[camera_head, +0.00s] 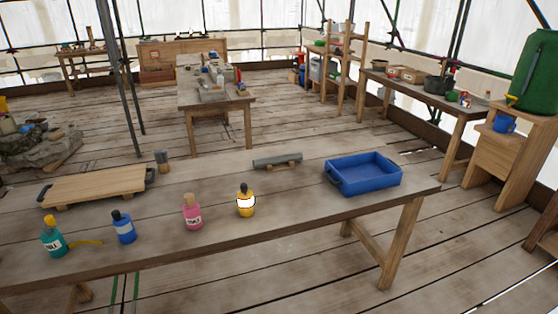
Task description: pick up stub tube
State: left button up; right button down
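The stub tube seems to be the short grey cylinder (277,159) lying on its side near the back edge of the wooden table (290,212). It rests on a small wooden support (291,165), left of the blue tray. Nothing covers it from above. Neither of my grippers shows in the head view.
A blue tray (363,174) stands at the table's right end. Yellow (246,203), pink (193,213), blue (123,228) and green (53,238) bottles stand along the front. A wooden board (97,186) with dark handles lies left, a brush (162,160) beside it.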

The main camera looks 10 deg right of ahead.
aim_at(260, 162)
jog(key=i+l+u, duration=0.1)
jog(key=l, duration=0.65)
jog(key=i+l+u, duration=0.1)
jog(key=l, duration=0.65)
jog(key=i+l+u, duration=0.15)
jog(key=l, duration=0.6)
jog(key=k, duration=0.05)
